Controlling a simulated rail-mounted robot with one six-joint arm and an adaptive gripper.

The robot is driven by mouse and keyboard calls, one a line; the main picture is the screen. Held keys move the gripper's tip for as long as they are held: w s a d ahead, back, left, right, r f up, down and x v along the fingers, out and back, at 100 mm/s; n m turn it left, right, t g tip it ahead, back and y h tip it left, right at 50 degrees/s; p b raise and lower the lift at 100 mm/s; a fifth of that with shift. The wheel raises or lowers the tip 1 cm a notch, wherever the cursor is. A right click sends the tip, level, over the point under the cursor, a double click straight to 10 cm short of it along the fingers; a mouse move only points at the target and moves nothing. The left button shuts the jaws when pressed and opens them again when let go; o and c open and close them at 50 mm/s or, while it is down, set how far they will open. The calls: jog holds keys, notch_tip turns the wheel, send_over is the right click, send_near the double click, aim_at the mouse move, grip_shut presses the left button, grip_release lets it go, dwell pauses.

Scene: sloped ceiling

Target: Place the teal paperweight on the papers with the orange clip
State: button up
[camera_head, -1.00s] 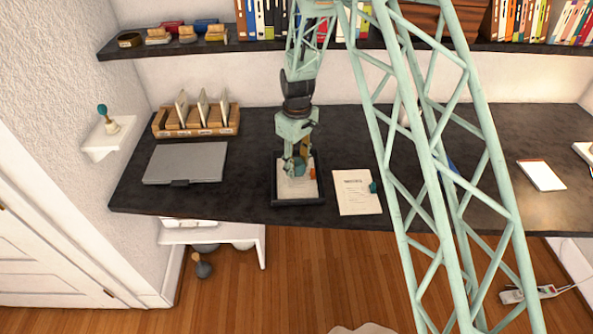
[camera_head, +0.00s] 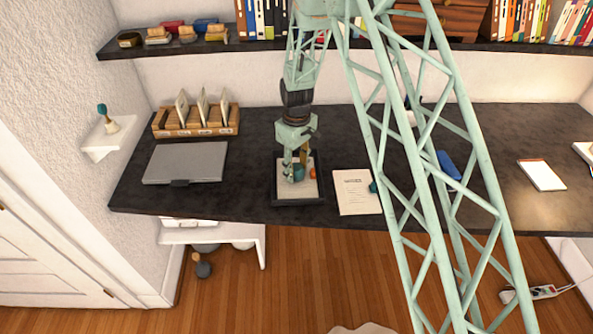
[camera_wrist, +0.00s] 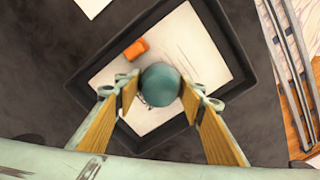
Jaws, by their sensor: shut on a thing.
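The teal paperweight (camera_wrist: 160,84) is round and sits between my gripper's wooden-faced fingertips in the wrist view. My gripper (camera_wrist: 160,92) is shut on it, pointing down over a dark tray (camera_wrist: 216,38). White papers (camera_wrist: 184,40) lie in the tray, with an orange clip (camera_wrist: 136,49) close to the paperweight, up and left of it. In the head view my gripper (camera_head: 298,174) and the paperweight (camera_head: 299,171) are over the papers, with the orange clip (camera_head: 312,173) just to the right. I cannot tell whether the paperweight touches the papers.
A printed sheet (camera_head: 352,194) with a small teal object (camera_head: 373,187) at its edge lies right of the tray. A closed grey laptop (camera_head: 186,162) and a wooden file holder (camera_head: 196,122) stand left. A shelf (camera_head: 170,48) runs above.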

aim_at(296, 166)
jog(key=shift+f, duration=0.15)
jog(key=o, duration=1)
jog(key=shift+r, duration=0.2)
jog(key=shift+r, duration=5.9)
jog(key=shift+r, duration=0.1)
